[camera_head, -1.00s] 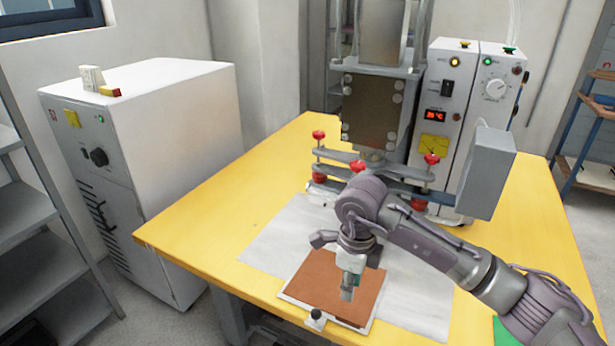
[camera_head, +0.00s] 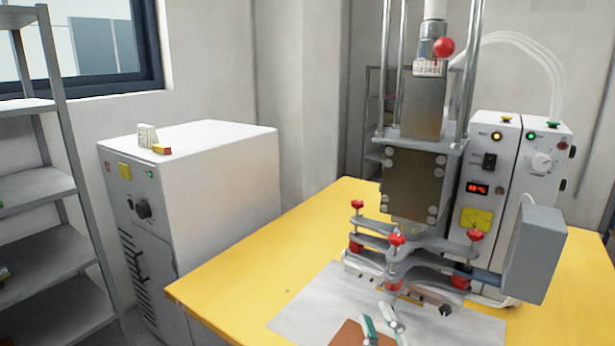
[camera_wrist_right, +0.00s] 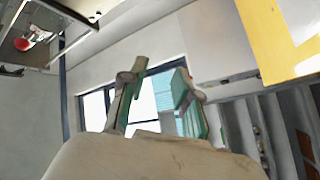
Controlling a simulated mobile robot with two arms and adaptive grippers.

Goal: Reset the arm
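My right gripper (camera_head: 377,315) shows at the bottom edge of the head view, its two fingers pointing up with green pads. In the right wrist view the fingers of this gripper (camera_wrist_right: 160,70) stand apart with nothing between them, so it is open and empty. The rest of my right arm is below the head view's frame. My left gripper is in neither view.
A press machine (camera_head: 415,185) with red knobs stands on the yellow table (camera_head: 270,260), its control box (camera_head: 490,180) to the right. A brown plate (camera_head: 348,335) lies on a white sheet (camera_head: 310,305). A white cabinet (camera_head: 215,190) stands left of the table.

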